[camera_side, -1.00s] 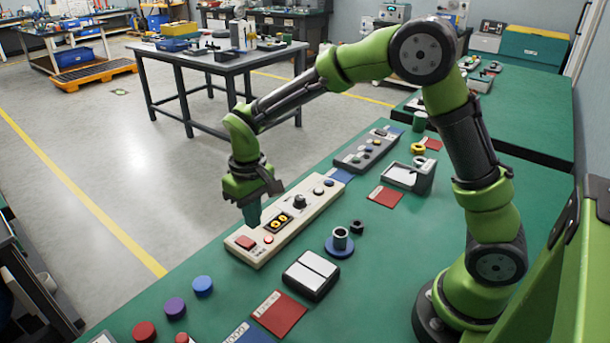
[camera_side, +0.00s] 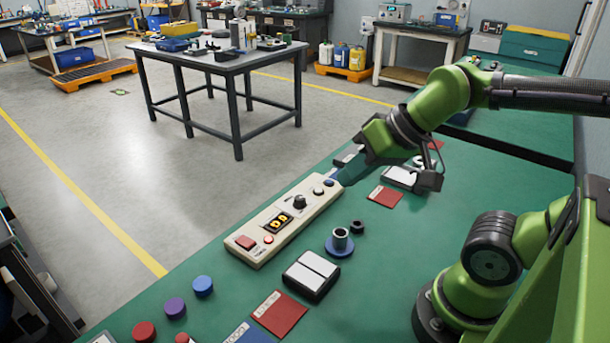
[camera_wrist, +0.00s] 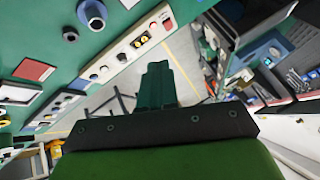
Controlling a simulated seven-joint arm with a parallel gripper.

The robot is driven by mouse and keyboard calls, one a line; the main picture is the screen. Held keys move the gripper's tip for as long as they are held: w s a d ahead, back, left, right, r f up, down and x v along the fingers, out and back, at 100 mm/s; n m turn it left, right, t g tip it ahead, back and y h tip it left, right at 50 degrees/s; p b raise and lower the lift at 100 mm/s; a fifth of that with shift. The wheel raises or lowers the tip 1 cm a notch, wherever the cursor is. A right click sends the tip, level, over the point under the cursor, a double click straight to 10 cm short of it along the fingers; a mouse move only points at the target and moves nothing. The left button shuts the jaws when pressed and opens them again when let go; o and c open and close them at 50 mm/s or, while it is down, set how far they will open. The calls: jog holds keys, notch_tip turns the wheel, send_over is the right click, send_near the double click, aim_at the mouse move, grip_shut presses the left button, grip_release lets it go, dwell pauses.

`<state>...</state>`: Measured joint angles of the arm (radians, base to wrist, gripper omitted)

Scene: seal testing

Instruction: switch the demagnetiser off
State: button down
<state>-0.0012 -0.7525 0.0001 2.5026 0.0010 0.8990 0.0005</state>
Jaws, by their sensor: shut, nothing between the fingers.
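A long cream control box (camera_side: 262,245) lies on the green bench in the side view, with a red rocker switch (camera_side: 245,242), a small red button (camera_side: 268,239), a lit yellow display (camera_side: 279,223) and a black knob (camera_side: 300,202). I cannot read its label. A grey control box (camera_wrist: 62,105) with small knobs lies further along the bench in the wrist view; my arm largely hides it in the side view. My gripper (camera_side: 346,177) is shut and empty, tilted down-left near the cream box's far end. Its teal fingers (camera_wrist: 157,84) also show shut in the wrist view.
A blue flanged bushing (camera_side: 340,243), a black nut (camera_side: 357,227) and a black-and-white two-pad block (camera_side: 311,275) stand in front of the cream box. Red cards and coloured caps (camera_side: 175,307) lie nearby.

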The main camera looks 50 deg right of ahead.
jog(key=n+g+h, duration=0.2)
jog(key=n+g, duration=0.2)
send_over(247, 242)
jog(key=s, duration=0.3)
notch_tip(247, 242, down, 6)
jog(key=shift+w+f, duration=0.1)
jog(key=shift+f, duration=0.1)
jog(key=shift+g, duration=0.3)
jog(key=x, duration=0.8)
jog(key=s+x, duration=0.1)
jog(key=x, duration=0.4)
jog(key=shift+f, duration=0.5)
